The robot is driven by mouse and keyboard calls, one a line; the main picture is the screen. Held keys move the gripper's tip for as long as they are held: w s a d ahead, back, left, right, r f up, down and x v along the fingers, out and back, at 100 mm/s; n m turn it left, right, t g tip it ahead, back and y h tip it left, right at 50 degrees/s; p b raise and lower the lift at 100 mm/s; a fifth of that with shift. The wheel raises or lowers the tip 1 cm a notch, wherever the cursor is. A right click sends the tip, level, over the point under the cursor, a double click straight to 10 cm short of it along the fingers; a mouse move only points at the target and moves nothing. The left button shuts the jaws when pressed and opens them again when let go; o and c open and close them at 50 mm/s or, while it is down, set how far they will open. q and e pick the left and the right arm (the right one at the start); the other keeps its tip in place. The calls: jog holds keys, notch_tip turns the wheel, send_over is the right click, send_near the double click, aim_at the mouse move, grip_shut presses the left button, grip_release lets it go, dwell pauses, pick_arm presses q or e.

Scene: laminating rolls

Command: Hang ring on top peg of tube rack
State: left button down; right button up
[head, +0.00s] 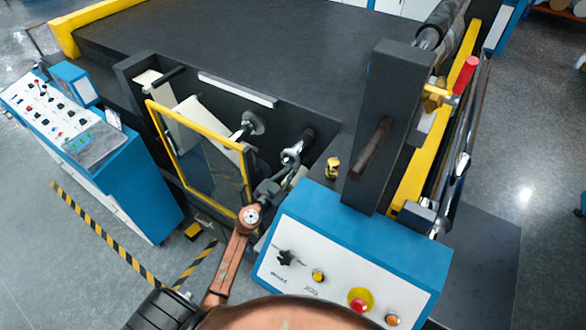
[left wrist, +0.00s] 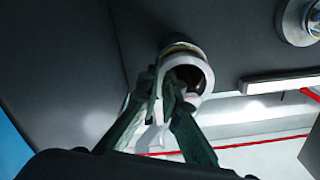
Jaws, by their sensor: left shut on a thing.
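My left gripper (head: 291,168) reaches up to the dark machine side panel, at the lower of two chrome shafts (head: 297,151). In the left wrist view the gripper (left wrist: 172,92) is shut on a pale metallic ring (left wrist: 200,72) with a dark hollow. One finger lies at its opening, the other outside. The ring sits right at the panel; I cannot tell whether it is loose or around the shaft. In the head view it is too small to make out clearly. No tube rack or top peg can be clearly identified. My right gripper is not in view.
A blue control box (head: 352,262) stands right of my left arm. A yellow-framed guard (head: 199,127) is left of the gripper. A second shaft (head: 250,127) sticks out nearby. A small brass-coloured piece (head: 333,168) sits by the dark upright. Open floor lies at the left.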

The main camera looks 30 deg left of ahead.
pick_arm(q)
jog(key=shift+a+r, duration=0.15)
jog(key=shift+r, duration=0.1)
